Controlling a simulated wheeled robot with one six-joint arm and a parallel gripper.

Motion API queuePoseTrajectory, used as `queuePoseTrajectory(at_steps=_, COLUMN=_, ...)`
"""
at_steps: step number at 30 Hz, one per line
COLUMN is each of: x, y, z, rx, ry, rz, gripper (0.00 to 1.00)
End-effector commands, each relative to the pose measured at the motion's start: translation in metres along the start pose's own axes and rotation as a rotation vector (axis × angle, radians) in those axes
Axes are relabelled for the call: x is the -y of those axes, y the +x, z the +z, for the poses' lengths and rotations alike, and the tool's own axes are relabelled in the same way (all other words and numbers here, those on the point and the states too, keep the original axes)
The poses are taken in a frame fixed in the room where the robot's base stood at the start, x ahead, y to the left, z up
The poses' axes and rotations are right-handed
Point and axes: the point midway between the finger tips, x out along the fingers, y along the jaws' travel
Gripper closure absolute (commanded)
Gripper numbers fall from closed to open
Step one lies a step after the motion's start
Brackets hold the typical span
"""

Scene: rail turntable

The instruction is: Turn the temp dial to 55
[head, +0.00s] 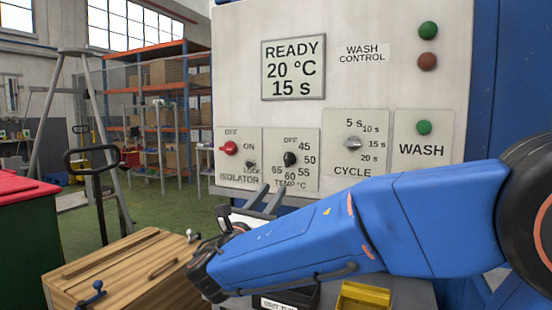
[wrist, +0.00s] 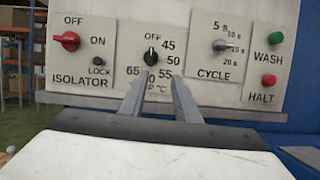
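The temp dial (head: 290,159) is a small black knob on a pale plate marked OFF, 45, 50, 55, 60 and 65. It also shows in the wrist view (wrist: 151,56), with its grip upright and its light mark seeming to point up at OFF. My gripper (head: 272,189) is in front of and below the dial, apart from it. In the wrist view my gripper (wrist: 157,78) has its two fingers spread with nothing between them. The fingers cover part of the lower scale, around 60 and the TEMP label.
The display (head: 293,68) reads READY, 20 °C, 15 s. The red isolator knob (wrist: 67,41) is left of the dial and the grey cycle knob (wrist: 222,45) right. Green WASH (wrist: 275,38) and red HALT (wrist: 268,80) buttons are farther right. A wooden crate (head: 120,270) stands lower left.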

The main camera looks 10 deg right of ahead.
Motion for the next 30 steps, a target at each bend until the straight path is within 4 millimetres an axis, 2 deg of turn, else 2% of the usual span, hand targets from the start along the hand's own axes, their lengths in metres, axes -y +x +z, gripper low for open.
queuePoseTrajectory(at_steps=1, x=-0.009, y=-0.004, z=0.004, rx=0.021, ry=-0.010, rz=0.017, gripper=0.71)
queuePoseTrajectory(at_steps=5, x=-0.017, y=-0.004, z=0.010, rx=0.045, ry=-0.021, rz=0.031, gripper=0.71)
queuePoseTrajectory(at_steps=10, x=-0.016, y=0.012, z=0.010, rx=0.044, ry=-0.020, rz=0.028, gripper=0.71)
queuePoseTrajectory(at_steps=30, x=-0.018, y=0.121, z=0.014, rx=0.043, ry=-0.020, rz=0.026, gripper=0.71)
